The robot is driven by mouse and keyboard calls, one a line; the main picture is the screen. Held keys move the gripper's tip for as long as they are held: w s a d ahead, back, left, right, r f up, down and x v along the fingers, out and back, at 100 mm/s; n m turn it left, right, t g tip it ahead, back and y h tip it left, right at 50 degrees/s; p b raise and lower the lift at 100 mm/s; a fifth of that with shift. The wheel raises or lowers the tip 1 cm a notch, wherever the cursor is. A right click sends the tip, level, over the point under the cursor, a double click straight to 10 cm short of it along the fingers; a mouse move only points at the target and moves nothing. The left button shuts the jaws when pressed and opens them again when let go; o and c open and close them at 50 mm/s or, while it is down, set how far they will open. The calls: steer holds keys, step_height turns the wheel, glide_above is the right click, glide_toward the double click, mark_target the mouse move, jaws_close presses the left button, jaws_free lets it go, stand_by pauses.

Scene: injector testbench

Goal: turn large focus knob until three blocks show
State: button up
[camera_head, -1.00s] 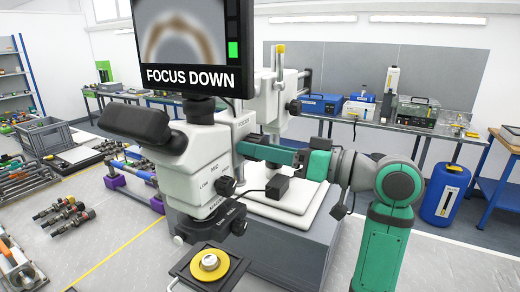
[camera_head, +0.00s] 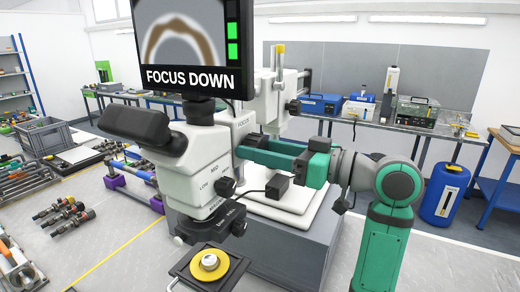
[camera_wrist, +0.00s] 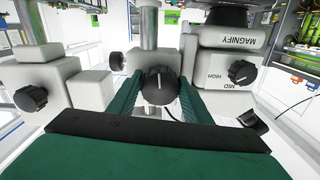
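The microscope (camera_head: 195,165) carries a monitor (camera_head: 180,30) reading "FOCUS DOWN". Its bar at the right shows two green blocks (camera_head: 233,50), and an arch-shaped brown ring fills the picture. The large focus knob (camera_wrist: 160,86), black with a pale mark, is in the middle of the wrist view. My gripper (camera_wrist: 161,80) has one green finger on each side of it and appears shut on it. In the head view my gripper (camera_head: 243,150) reaches the microscope's side from the right, and the knob is hidden there.
A magnify knob (camera_wrist: 242,72) is close to the right finger in the wrist view. Another black knob (camera_wrist: 31,98) is at the left. A yellow round part (camera_head: 209,262) rests on the stage below. A bench with equipment stands behind.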

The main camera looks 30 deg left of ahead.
steer(key=shift+o, duration=1.2)
steer(key=shift+w+d, duration=0.1)
steer(key=d, duration=1)
steer(key=shift+w+d, duration=0.3)
steer(key=shift+d, duration=0.1)
stand_by(0.6)
